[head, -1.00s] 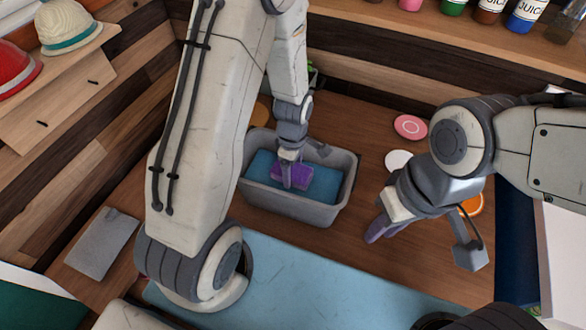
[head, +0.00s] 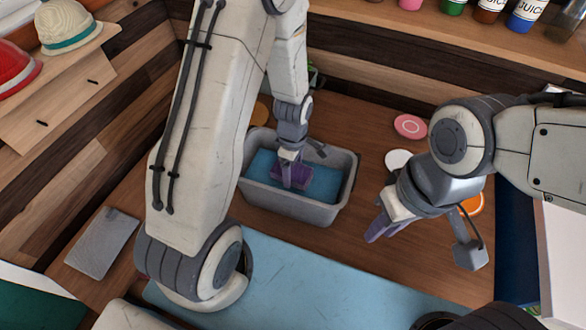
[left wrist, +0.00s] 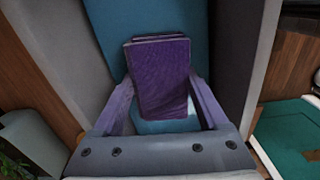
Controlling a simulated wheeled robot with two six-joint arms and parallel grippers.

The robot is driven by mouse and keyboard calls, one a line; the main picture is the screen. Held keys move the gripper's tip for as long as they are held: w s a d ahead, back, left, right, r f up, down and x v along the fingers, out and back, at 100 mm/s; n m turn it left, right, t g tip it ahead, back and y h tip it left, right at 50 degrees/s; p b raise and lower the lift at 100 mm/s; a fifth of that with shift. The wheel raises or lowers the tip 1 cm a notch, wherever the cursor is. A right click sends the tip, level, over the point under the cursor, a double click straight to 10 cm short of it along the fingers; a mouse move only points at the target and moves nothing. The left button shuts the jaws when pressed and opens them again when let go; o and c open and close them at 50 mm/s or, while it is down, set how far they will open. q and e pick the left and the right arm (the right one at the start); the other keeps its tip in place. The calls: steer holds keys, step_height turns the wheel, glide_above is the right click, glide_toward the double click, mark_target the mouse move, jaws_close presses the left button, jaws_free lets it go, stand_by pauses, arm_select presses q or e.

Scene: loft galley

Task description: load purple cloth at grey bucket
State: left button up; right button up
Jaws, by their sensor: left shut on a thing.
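The grey bucket (head: 318,210) stands on the wooden counter in the middle of the head view, with a blue layer (head: 264,165) inside it. My left gripper (head: 290,180) reaches down inside the bucket's walls and is shut on the folded purple cloth (head: 304,178). In the left wrist view the purple cloth (left wrist: 158,78) sits between the two fingers, over the blue layer. I cannot tell if the cloth touches it. My right gripper (head: 376,230) hangs right of the bucket, apart from it.
A pink disc (head: 410,126), a white disc (head: 398,160) and an orange disc (head: 472,205) lie right of the bucket. A blue mat (head: 310,285) lies in front. A grey folded item (head: 102,243) lies at left. Bottles line the back shelf.

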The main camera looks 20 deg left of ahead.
mark_target(293, 170)
arm_select(q)
steer(key=shift+r+p, duration=3.15)
steer(key=shift+r, duration=0.3)
steer(key=shift+r, duration=0.1)
